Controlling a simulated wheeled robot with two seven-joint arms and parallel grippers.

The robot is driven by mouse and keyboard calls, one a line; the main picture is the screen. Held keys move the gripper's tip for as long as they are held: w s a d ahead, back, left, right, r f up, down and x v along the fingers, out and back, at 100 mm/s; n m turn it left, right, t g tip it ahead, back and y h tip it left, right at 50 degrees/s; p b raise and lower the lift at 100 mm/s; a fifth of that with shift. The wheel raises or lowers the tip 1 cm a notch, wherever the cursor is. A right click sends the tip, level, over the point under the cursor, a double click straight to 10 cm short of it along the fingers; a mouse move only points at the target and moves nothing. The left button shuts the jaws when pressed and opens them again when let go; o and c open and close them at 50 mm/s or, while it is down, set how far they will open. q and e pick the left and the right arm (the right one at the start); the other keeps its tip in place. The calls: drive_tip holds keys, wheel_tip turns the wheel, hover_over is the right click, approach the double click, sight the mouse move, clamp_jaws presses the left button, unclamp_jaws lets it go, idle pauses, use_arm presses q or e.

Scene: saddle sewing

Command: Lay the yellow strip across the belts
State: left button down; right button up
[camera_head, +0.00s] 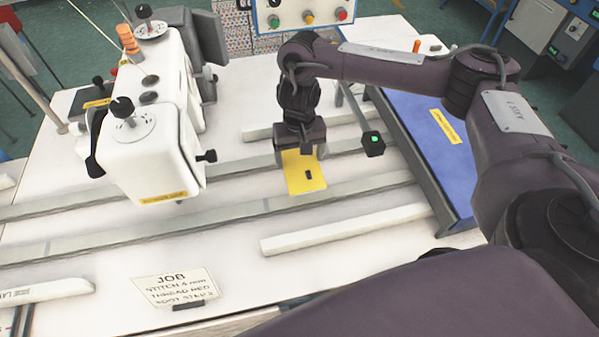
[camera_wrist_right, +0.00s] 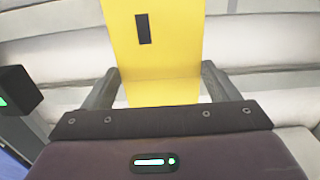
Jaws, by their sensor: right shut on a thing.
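The yellow strip (camera_head: 303,180) has a small black rectangle on it. My right gripper (camera_head: 301,157) is shut on the strip from above, at its far end in the head view. In the right wrist view the strip (camera_wrist_right: 158,72) runs up between the two fingers of my right gripper (camera_wrist_right: 158,88). The strip lies over or just above the grey belts (camera_head: 370,185); I cannot tell whether it touches them. The belts run left to right across the white table. My left gripper is not in view.
A white sewing machine (camera_head: 150,150) stands to the left of the strip. A blue panel (camera_head: 425,140) lies on the right. A white bar (camera_head: 345,228) lies in front of the strip. A job card (camera_head: 175,287) is at the front edge. A dark block with a green light (camera_head: 373,144) is close by on the right.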

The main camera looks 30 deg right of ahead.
sight(299, 170)
wheel_tip(299, 170, down, 2)
drive_tip(key=shift+f, duration=0.1)
wheel_tip(299, 170, down, 3)
drive_tip(key=shift+a+f+b, duration=0.1)
drive_tip(key=shift+f+b, duration=0.05)
drive_tip(key=shift+b, duration=0.75)
drive_tip(key=shift+f, duration=0.3)
drive_tip(key=shift+f, duration=0.1)
drive_tip(key=o, duration=0.9)
drive_tip(key=shift+f, duration=0.1)
drive_tip(key=shift+o, duration=0.2)
